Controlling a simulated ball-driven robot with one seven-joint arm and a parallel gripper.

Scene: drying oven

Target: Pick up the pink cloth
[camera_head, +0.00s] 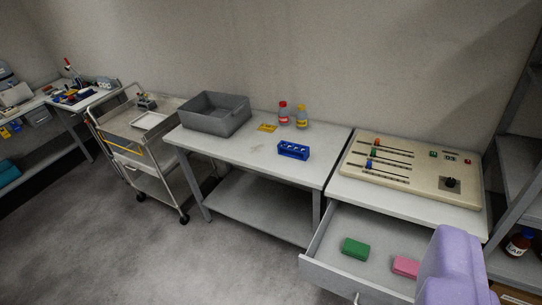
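A pink cloth (405,267), seen as a small pink block, lies in the open drawer (318,248) under the right-hand bench. Its right end is close to, and may be partly hidden by, a purple part at the lower right of the picture. That purple part looks like part of my own arm or gripper. My gripper's fingers cannot be made out, so I cannot tell whether it is open or shut.
A green block (355,248) lies left of the pink cloth. A control panel (412,170) sits on the bench above the drawer. A grey bin (216,113), a blue rack (293,150) and two bottles stand on the middle table. A shelf is at right. The floor at left is clear.

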